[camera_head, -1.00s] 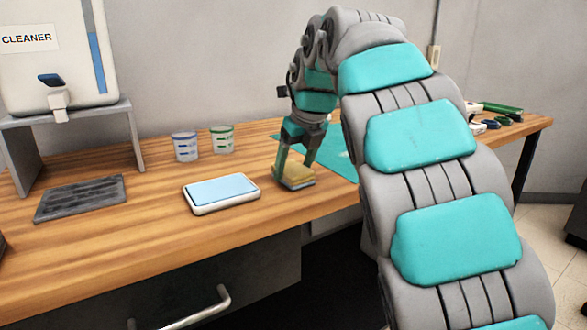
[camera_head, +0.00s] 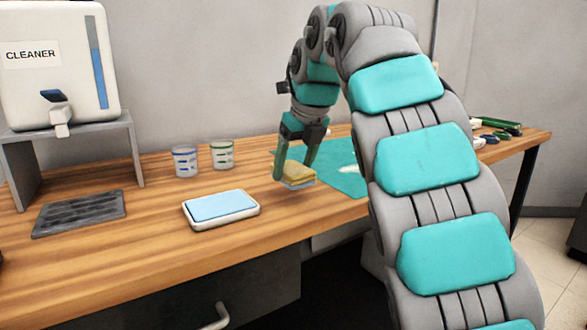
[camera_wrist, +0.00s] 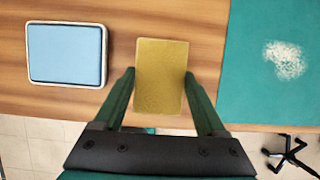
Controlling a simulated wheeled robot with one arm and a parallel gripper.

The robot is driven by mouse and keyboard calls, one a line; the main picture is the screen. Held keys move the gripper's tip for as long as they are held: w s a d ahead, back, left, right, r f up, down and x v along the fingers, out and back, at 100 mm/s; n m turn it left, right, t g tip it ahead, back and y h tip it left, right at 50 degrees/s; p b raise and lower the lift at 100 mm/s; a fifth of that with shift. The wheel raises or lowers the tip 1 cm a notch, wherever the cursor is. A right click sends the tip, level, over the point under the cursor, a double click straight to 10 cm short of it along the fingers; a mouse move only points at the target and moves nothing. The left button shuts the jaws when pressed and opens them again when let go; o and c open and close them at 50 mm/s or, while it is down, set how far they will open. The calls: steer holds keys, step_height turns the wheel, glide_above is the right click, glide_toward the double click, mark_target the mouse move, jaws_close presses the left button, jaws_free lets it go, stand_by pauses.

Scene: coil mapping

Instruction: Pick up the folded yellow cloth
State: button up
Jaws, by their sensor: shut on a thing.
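The folded yellow cloth (camera_head: 299,171) is between the fingers of my gripper (camera_head: 292,172), with a bluish layer showing at its underside. It appears raised slightly above the wooden table. In the wrist view the cloth (camera_wrist: 161,85) looks like a flat yellow rectangle, with one finger of my gripper (camera_wrist: 160,76) at each side. My gripper is shut on it. The near finger hides part of the cloth in the head view.
A white tray with a blue pad (camera_head: 221,207) lies left of the cloth. A teal mat (camera_wrist: 246,95) with white powder (camera_wrist: 287,60) lies to the right. Two cups (camera_head: 185,161) stand behind; a cleaner dispenser (camera_head: 55,75) and dark grate (camera_head: 80,214) are at left.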

steer(key=s+r+b, duration=0.1)
steer(key=s+b, duration=0.2)
steer(key=s, duration=1.2)
steer(key=shift+d+r, duration=0.15)
steer(key=shift+d, duration=0.3)
steer(key=o, duration=0.9)
steer(key=c, duration=0.6)
steer(key=shift+w, duration=0.1)
